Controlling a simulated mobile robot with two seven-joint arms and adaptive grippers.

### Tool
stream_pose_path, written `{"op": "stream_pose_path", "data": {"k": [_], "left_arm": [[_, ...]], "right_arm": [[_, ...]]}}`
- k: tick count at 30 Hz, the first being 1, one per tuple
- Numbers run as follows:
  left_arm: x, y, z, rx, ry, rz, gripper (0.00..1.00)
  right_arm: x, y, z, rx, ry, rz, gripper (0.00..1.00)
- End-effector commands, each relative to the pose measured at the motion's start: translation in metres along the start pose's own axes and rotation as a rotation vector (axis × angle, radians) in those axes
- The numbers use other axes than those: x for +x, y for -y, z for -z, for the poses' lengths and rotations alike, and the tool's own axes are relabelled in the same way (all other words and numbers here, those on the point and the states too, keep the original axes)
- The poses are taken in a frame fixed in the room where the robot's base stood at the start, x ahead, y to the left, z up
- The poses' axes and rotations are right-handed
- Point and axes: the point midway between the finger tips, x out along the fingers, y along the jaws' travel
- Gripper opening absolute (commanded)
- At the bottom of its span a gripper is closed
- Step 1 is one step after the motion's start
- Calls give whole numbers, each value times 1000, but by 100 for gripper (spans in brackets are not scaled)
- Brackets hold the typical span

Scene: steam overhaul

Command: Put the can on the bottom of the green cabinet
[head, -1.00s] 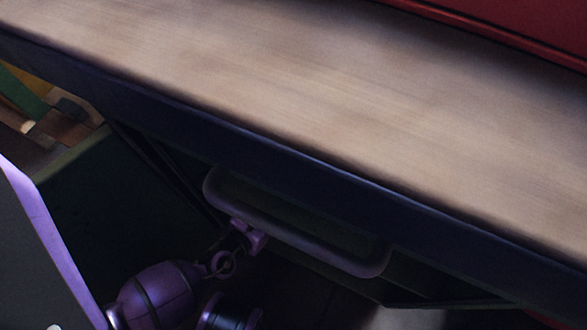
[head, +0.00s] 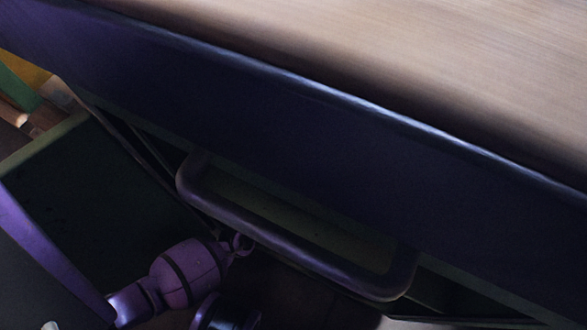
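No can is visible. A dark green panel (head: 85,195), apparently part of the green cabinet, stands below the bench at the lower left. The cabinet's inside and bottom cannot be made out. My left arm comes in from the lower left, and its end (head: 238,246) reaches toward the dark space below the bench. The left fingers are too dark and small to read, so I cannot tell whether they hold anything. My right gripper is not in view.
A bench with a pale wooden top (head: 400,60) and a dark blue front edge (head: 250,120) crosses the view. A rounded handle-like bar (head: 290,258) juts out below the edge, close to my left arm's end. Green and yellow items lie at the far left.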

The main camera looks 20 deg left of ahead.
Motion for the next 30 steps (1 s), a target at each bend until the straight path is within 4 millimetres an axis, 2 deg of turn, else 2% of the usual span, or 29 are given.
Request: {"op": "stream_pose_path", "data": {"k": [13,14,16,18,30], "left_arm": [[5,0,2,-1,4,-1,25],[4,0,4,-2,1,-1,75],[4,0,4,-3,1,-1,85],[4,0,4,-3,1,-1,92],[3,0,1,-3,2,-1,92]], "right_arm": [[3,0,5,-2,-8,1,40],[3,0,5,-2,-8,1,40],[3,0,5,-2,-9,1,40],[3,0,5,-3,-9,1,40],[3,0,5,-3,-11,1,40]]}}
